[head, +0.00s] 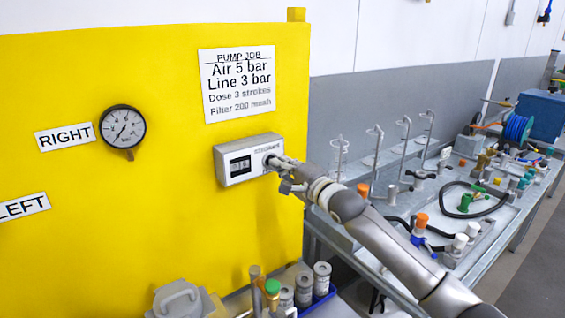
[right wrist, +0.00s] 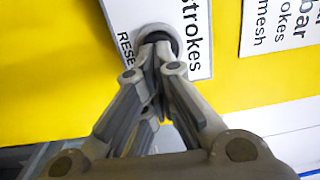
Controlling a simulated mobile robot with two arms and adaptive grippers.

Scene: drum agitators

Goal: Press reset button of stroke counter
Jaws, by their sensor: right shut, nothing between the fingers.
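The stroke counter (head: 238,160) is a pale grey box with a dark display, mounted on the yellow panel. My right gripper (head: 272,163) is shut and empty, with its fingertips at the counter's right end. In the right wrist view the counter face (right wrist: 186,60) shows the words "RESE" and "strokes". The dark round reset button (right wrist: 157,36) is there, partly hidden behind the shut fingertips (right wrist: 155,48). The tips appear to be at the button; whether it is pressed in cannot be told. My left gripper is not in view.
A pressure gauge (head: 123,127) and a job sign (head: 237,82) are on the yellow panel (head: 60,90). Below are grey canisters in a blue tray (head: 322,298). At right a long metal bench (head: 400,205) holds valves, hoses and a blue reel (head: 517,129).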

